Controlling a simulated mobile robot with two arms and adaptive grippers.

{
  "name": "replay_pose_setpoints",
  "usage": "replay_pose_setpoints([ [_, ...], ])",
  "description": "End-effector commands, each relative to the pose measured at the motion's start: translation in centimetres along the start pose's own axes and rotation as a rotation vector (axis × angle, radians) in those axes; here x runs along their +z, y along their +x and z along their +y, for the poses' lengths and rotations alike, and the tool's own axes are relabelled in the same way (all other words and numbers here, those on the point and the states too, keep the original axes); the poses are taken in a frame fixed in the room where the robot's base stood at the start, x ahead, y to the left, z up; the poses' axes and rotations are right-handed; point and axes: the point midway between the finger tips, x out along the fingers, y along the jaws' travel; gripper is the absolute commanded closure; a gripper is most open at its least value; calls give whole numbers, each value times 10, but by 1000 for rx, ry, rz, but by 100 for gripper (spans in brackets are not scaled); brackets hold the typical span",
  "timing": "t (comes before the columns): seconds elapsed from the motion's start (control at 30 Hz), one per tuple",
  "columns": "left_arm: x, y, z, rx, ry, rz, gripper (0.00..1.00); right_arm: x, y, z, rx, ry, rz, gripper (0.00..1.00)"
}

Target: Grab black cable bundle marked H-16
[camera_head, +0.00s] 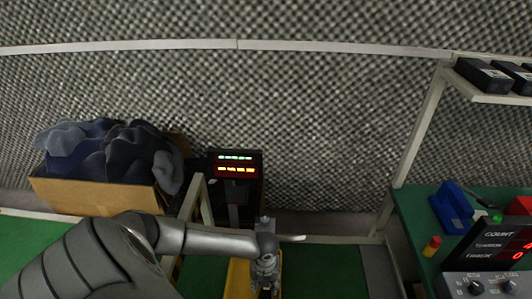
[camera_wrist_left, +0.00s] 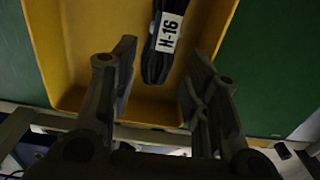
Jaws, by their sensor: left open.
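The black cable bundle (camera_wrist_left: 157,62) with a white H-16 label (camera_wrist_left: 168,32) lies in a yellow bin (camera_wrist_left: 92,28), seen in the left wrist view. My left gripper (camera_wrist_left: 158,85) is open, with its two fingers on either side of the bundle's near end in that view. I cannot tell whether the fingers are level with the bundle. In the head view my left gripper (camera_head: 266,288) is over the yellow bin (camera_head: 238,278), and my arm hides much of the bin. The bundle does not show there. My right gripper is in neither view.
A cardboard box (camera_head: 95,197) of dark cloth stands at the left. A display with lit digits (camera_head: 236,164) is behind the bin. At the right, a green bench (camera_head: 415,215) carries a blue holder (camera_head: 453,207) and a counter unit (camera_head: 490,250). Green surface (camera_head: 322,270) right of the bin is clear.

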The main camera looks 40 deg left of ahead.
Motion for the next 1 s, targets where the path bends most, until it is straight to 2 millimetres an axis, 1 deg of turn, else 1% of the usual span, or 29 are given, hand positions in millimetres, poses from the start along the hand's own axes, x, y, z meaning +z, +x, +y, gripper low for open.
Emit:
replay_pose_setpoints([
  [0.07,0,5,0,0,0,-1,57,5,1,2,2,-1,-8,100],
  [0.17,1,10,0,1,0,0,57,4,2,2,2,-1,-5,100],
  [0.4,5,39,-2,1,-1,0,57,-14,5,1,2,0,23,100],
  [0.5,5,51,-2,1,0,0,57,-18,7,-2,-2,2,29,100],
  [0.63,5,57,-1,0,0,-1,57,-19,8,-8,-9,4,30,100],
  [0.87,5,57,-1,0,0,-1,57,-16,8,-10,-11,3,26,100],
  [1.0,5,57,-1,1,0,-1,75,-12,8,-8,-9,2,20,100],
])
